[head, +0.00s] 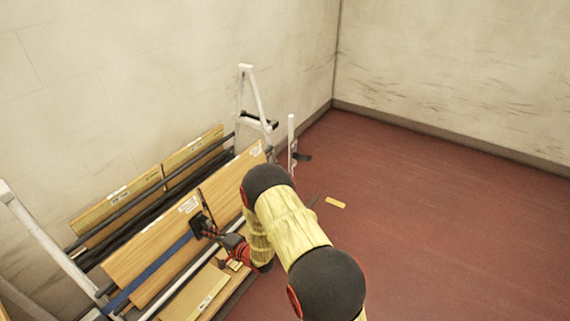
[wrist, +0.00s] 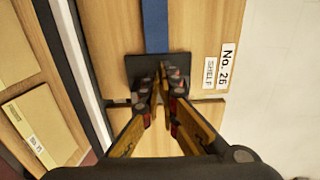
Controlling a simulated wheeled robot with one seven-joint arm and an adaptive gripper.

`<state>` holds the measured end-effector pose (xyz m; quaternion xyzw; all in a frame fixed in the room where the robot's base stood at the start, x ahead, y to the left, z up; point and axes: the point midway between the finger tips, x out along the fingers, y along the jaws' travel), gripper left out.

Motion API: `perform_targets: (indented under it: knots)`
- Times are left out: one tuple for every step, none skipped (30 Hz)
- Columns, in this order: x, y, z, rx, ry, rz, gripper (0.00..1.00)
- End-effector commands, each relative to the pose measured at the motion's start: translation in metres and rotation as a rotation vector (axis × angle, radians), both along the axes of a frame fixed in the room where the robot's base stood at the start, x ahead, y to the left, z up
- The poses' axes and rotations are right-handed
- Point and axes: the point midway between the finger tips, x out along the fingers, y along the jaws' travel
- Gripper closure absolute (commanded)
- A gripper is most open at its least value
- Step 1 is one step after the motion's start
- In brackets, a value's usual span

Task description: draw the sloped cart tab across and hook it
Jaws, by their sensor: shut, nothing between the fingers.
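A blue strap (head: 152,272) runs up along the sloped wooden boards of the cart and ends in a black tab (head: 196,226). In the wrist view the blue strap (wrist: 155,25) comes down from the top edge to the flat black tab (wrist: 135,68), which lies over the board near its edge. My gripper (head: 211,231) is at the tab in the head view. In the wrist view my gripper (wrist: 161,88) has its fingertips together over the tab's right part, with nothing seen between them. Whether they touch the tab is unclear.
The cart has a white end frame (head: 241,98) and a white upright post (head: 291,135) with a black piece (head: 301,157). A board (wrist: 200,45) carries "SHELF" and "No. 26" labels. A yellow floor mark (head: 335,203) lies on open red floor at right.

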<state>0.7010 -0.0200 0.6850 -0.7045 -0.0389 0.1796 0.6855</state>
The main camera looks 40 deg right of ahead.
Motion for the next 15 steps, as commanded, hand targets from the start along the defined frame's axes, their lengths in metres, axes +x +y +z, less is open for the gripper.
perform_targets:
  knots:
    - [0.010,-0.004,0.001,-0.007,-0.006,0.009,1.00]
    - [0.011,-0.008,0.001,-0.007,-0.006,0.008,1.00]
    - [0.013,-0.014,0.000,-0.007,-0.005,0.009,1.00]
    - [0.013,-0.018,0.000,-0.007,-0.005,0.009,1.00]
    - [0.014,-0.022,-0.001,-0.007,-0.003,0.008,1.00]
    - [0.015,-0.028,-0.001,-0.006,-0.002,0.007,1.00]
    - [0.016,-0.032,-0.001,-0.007,-0.002,0.006,1.00]
    - [0.018,-0.037,-0.001,-0.006,-0.002,0.005,1.00]
    - [0.019,-0.042,-0.001,-0.007,-0.001,0.006,1.00]
    - [0.020,-0.047,-0.001,-0.007,-0.001,0.005,1.00]
    - [0.021,-0.052,-0.001,-0.006,-0.001,0.003,1.00]
    - [0.023,-0.058,-0.001,-0.007,-0.001,0.002,1.00]
    - [0.024,-0.061,-0.001,-0.006,-0.002,0.003,1.00]
    - [0.025,-0.066,0.000,-0.005,-0.002,0.002,1.00]
    - [0.027,-0.072,0.000,-0.005,-0.003,0.001,1.00]
